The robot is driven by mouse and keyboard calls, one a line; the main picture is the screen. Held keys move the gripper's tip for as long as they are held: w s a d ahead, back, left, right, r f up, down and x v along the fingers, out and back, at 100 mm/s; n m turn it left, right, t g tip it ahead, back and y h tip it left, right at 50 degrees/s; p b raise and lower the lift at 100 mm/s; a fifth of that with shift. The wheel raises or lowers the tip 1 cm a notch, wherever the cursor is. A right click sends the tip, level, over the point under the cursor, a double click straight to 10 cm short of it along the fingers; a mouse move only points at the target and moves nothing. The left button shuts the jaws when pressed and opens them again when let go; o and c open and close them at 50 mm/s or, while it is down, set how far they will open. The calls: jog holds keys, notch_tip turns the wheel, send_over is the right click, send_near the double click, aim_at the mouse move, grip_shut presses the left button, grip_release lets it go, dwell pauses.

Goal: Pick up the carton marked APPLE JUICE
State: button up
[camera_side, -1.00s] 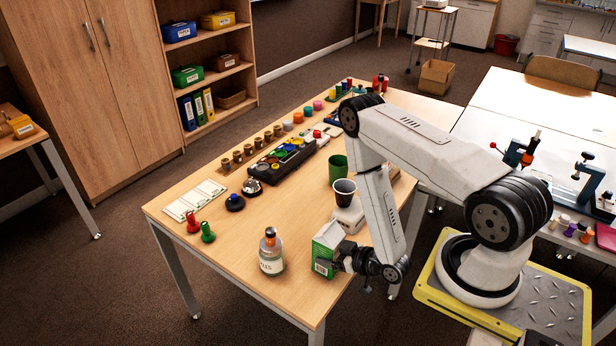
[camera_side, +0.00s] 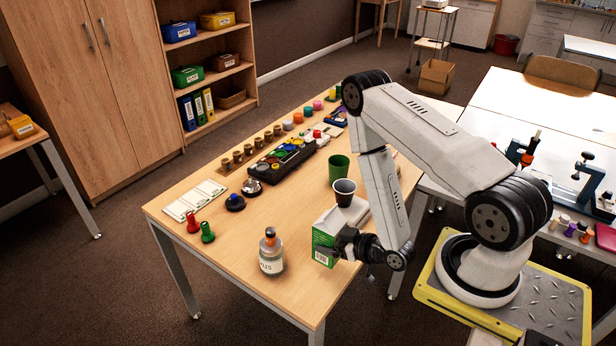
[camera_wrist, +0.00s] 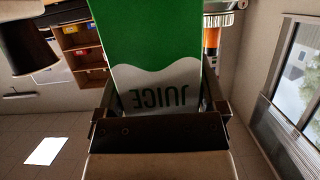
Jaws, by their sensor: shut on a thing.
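A green and white carton (camera_side: 325,243) is at the near right of the wooden table in the side view. My gripper (camera_side: 342,243) is shut on it from the right and holds it a little above the table. In the wrist view the carton (camera_wrist: 155,45) fills the middle, between the two dark fingers of my gripper (camera_wrist: 160,105). The word JUICE reads upside down on its white part there. I cannot see the word APPLE; the rest of the label is hidden or out of frame.
Red and green pegs (camera_side: 200,229) are at the left. The table (camera_side: 240,270) is clear between pegs and bottle.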

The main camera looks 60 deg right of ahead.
aim_at(339, 226)
jog(key=shift+r, duration=2.65)
